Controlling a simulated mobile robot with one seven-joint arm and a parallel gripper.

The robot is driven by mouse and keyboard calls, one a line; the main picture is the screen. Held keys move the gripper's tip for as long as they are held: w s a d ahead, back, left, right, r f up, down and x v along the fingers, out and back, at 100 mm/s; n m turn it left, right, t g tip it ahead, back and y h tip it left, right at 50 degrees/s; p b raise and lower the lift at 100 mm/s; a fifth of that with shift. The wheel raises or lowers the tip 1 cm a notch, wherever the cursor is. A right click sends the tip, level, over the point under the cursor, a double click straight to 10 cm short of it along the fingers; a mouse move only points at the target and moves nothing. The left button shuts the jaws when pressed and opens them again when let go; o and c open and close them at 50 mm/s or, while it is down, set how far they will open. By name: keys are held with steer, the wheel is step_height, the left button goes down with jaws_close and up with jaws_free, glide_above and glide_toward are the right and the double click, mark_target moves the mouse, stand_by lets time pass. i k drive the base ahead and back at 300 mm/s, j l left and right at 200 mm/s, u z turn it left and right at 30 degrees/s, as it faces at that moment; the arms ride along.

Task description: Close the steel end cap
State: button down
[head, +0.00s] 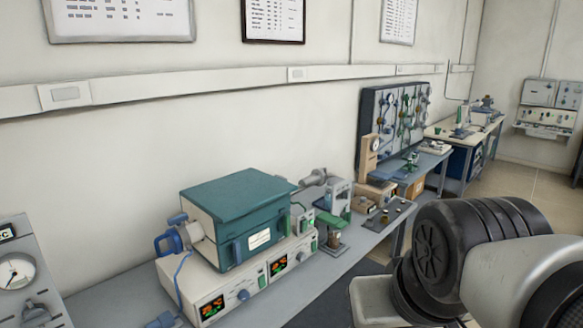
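A teal-topped furnace (236,222) stands on a pale control unit on the bench. At its left end is a pale round fitting (194,231) with a blue handle (168,241) beside it; this may be the steel end cap, but I cannot tell for sure. I cannot tell whether it is open or shut. A grey cylindrical part (316,179) shows behind the furnace's right end, partly hidden. My arm's black ribbed joint and pale link fill the lower right, apart from the furnace in the picture. My gripper is not in view.
The control unit (226,297) has two lit displays. A small green-and-white instrument (337,204) stands right of the furnace. A gauge panel (18,272) is at the far left. The grey bench (352,244) runs along the wall toward a tool board (394,118). Open floor (518,178) shows at the back right.

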mark_target(318, 177)
steer(key=i+l+u, duration=0.2)
steer(key=u, duration=0.25)
steer(key=i+l+u, duration=0.2)
steer(key=u, duration=0.3)
steer(key=i+l+u, duration=0.1)
steer(key=l, duration=0.3)
steer(key=i+l+u, duration=0.15)
steer(key=l, duration=0.25)
steer(key=i+l+u, duration=0.1)
steer(key=l, duration=0.3)
steer(key=i+l, duration=0.1)
steer(key=l, duration=0.35)
steer(key=i+l, duration=0.15)
steer(key=l, duration=0.3)
steer(key=i+l, duration=0.1)
steer(key=l, duration=0.4)
steer(key=i+l+u, duration=0.1)
steer(key=l, duration=0.35)
steer(key=i+l, duration=0.15)
steer(key=l, duration=0.3)
steer(key=i+l, duration=0.1)
steer(key=l, duration=0.35)
